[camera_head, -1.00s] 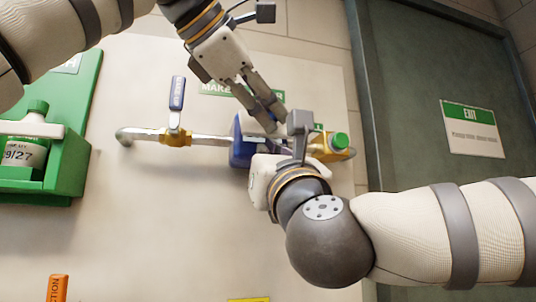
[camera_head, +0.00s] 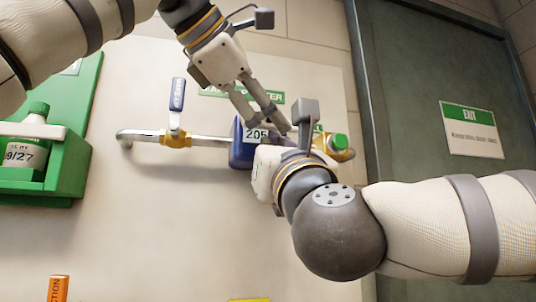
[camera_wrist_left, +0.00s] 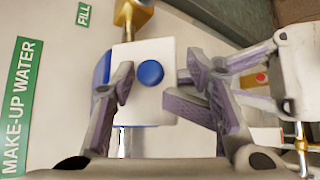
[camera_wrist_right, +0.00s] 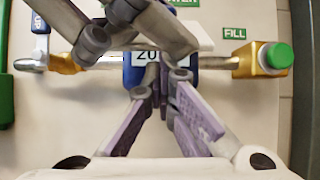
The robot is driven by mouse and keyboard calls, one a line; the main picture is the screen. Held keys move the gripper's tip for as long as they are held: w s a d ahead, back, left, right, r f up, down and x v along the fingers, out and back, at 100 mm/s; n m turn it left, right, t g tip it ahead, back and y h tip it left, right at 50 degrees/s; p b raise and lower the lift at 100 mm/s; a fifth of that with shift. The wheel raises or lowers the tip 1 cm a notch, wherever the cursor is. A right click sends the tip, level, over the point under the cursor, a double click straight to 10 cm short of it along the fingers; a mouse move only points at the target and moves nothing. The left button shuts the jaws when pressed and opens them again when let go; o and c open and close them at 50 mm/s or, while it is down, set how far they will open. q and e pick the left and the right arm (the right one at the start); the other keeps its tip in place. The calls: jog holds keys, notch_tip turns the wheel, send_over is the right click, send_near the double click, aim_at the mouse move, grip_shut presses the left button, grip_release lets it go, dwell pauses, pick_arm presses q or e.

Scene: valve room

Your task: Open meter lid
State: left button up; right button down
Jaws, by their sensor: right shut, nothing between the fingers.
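The blue meter (camera_head: 240,155) sits in the pipe on the wall panel. A white label starting "205" shows in the head view; the label (camera_wrist_right: 152,55) is partly covered in the right wrist view. In the left wrist view a white face with a blue disc (camera_wrist_left: 150,72) lies between my left fingers; whether it is the lid, I cannot tell. My left gripper (camera_head: 268,125) is open in front of the meter, one finger on each side. My right gripper (camera_wrist_right: 160,86) is shut and empty at the meter's lower edge. Its fingertips are hidden in the head view.
A blue-handled valve (camera_head: 176,115) stands left on the pipe. A yellow fitting with a green cap (camera_head: 339,142) is at right. A green holder with a bottle (camera_head: 70,165) is far left, a dark door (camera_head: 430,70) right. The panel below the pipe is mostly clear.

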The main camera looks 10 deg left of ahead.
pick_arm(q)
jog(key=shift+w+a+f, duration=0.1)
jog(key=shift+w+a, duration=0.05)
jog(key=shift+a, duration=0.15)
